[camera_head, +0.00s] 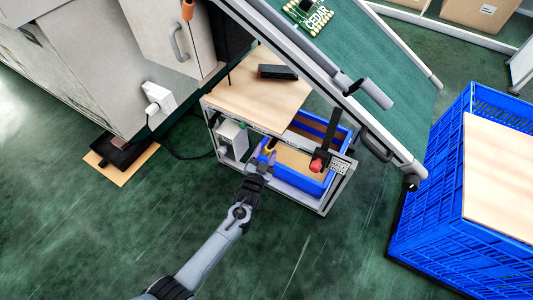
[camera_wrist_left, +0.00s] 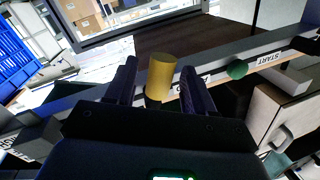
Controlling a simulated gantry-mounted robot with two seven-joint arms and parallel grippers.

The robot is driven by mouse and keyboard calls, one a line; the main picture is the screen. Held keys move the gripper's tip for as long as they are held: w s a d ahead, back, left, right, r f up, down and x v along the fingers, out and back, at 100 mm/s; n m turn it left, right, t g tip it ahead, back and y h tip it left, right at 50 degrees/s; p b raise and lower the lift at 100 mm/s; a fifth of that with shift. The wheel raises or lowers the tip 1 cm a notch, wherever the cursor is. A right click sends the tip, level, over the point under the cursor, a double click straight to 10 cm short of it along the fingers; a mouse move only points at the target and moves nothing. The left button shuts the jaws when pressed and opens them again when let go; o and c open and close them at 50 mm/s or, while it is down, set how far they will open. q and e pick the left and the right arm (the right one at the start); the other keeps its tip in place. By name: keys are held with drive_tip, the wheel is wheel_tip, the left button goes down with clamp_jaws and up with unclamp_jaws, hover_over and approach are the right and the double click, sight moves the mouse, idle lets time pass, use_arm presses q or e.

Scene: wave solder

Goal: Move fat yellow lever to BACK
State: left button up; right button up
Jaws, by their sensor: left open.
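The fat yellow lever (camera_wrist_left: 161,76) stands between the two open fingers of my left gripper (camera_wrist_left: 158,88) in the left wrist view. Its lower end is hidden by the gripper, and I cannot tell whether a finger touches it. In the head view the yellow lever (camera_head: 269,146) is small, at the front rail of the wooden-topped cart, just beyond my left gripper (camera_head: 263,161). A label on the rail beside it is partly covered in the wrist view. My right gripper is in neither view.
A green knob (camera_wrist_left: 237,69) sits beside the START label on the same rail. A red knob (camera_head: 316,165) stands to the right of the lever. A blue bin (camera_head: 311,185) is under the cart top. The sloped green conveyor (camera_head: 375,65) overhangs at right, near a blue crate (camera_head: 425,190).

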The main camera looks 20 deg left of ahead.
use_arm(q)
drive_tip(key=shift+w, duration=0.65)
drive_tip(key=c, duration=0.9)
